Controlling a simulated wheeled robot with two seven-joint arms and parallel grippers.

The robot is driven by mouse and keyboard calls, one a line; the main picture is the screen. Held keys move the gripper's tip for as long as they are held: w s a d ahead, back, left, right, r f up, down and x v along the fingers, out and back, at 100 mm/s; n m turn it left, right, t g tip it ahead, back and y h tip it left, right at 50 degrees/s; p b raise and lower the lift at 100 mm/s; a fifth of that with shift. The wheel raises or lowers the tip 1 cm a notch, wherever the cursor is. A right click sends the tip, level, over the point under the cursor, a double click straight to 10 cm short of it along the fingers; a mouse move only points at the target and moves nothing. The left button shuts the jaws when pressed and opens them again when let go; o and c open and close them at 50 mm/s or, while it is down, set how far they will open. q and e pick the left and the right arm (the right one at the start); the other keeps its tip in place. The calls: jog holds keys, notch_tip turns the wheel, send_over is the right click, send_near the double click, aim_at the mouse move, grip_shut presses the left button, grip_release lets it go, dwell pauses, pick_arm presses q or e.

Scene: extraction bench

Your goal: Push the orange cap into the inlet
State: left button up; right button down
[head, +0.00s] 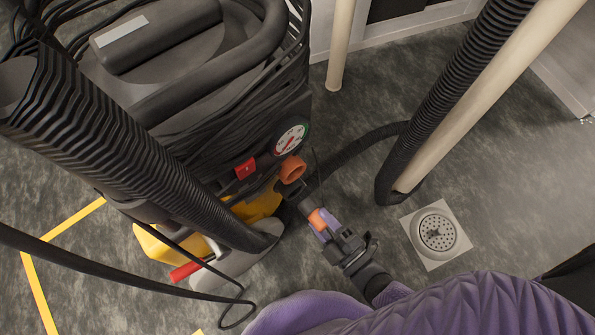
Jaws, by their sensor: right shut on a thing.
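My right gripper (322,224) comes in from the lower right and is shut on an orange piece (317,219) between its purple-edged fingers. A short dark part extends from this piece toward the machine; I cannot tell whether it touches it. A second orange piece (292,169), round with a dark opening, sits at the machine's front right corner, just above and left of the gripper and apart from it. I cannot tell for sure which orange piece is the cap, and the inlet is not clearly distinguishable. My left gripper is out of view.
The dark extraction machine (190,60) fills the upper left, with a gauge (291,139) and a red switch (245,169). Ribbed hoses (130,140) and a pale post (480,100) flank the area. A floor drain (437,232) lies right of the gripper, with open floor around it.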

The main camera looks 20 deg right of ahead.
aim_at(307, 205)
jog(key=shift+x, duration=1.6)
jog(key=shift+w+a, duration=0.2)
jog(key=shift+w, duration=0.1)
jog(key=shift+x, duration=0.75)
jog(key=shift+c, duration=0.7)
grip_release()
jog(key=shift+d, duration=0.1)
jog(key=shift+s, duration=0.1)
